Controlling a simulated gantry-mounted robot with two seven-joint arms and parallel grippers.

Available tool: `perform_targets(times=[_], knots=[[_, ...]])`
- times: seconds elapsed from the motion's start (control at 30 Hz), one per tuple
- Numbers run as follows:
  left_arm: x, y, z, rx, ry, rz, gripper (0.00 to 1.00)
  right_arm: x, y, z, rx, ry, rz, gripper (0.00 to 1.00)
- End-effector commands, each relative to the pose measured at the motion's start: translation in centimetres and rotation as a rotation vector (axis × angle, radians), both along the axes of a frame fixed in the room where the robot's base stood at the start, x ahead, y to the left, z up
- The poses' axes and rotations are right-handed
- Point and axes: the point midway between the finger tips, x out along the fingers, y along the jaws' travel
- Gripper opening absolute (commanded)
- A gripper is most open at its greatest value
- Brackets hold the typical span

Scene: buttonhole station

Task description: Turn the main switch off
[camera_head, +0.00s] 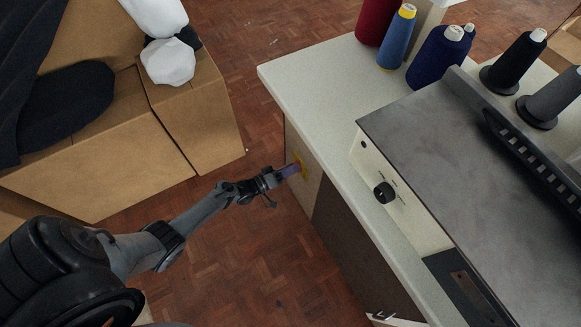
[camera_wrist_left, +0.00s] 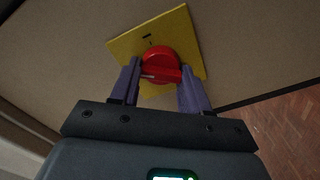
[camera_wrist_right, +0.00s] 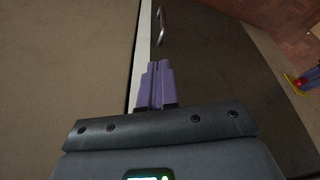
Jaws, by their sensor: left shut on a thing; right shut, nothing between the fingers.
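The main switch is a round red knob (camera_wrist_left: 160,62) with a raised bar, on a yellow plate (camera_wrist_left: 188,28) fixed to the side of the table. In the head view only a bit of the yellow plate (camera_head: 299,160) shows beyond my gripper. My left gripper (camera_wrist_left: 160,78) has its purple fingers on either side of the knob's bar, shut on it; it also shows in the head view (camera_head: 290,171). The bar lies roughly crosswise between the fingers. My right gripper (camera_wrist_right: 156,68) is shut and empty near the cabinet front.
A metal handle (camera_wrist_right: 161,26) is on the dark panel ahead of my right gripper. The machine (camera_head: 440,150) with a black dial (camera_head: 384,192) and several thread cones (camera_head: 397,38) stand on the white tabletop (camera_head: 310,75). Cardboard boxes (camera_head: 105,140) stand at left; the parquet floor between is open.

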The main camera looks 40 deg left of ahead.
Motion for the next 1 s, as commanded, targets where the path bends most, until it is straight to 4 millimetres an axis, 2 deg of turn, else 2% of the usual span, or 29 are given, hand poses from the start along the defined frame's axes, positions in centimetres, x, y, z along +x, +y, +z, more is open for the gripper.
perform_targets(times=[0.5, 0.73, 1.0], knots=[[0.18, 0.12, 0.02, -0.422, 0.142, 0.002, 0.15, -0.01, -0.22, 0.79, -0.009, 0.0, 0.006, 0.0], [0.11, 0.11, -0.1, -0.534, 0.182, 0.0, 0.15, 0.0, -0.18, 0.89, -0.008, 0.0, 0.005, 0.0], [0.13, 0.13, -0.13, -0.587, 0.201, 0.001, 0.15, 0.02, -0.04, 0.95, -0.002, 0.0, 0.002, 0.0]])
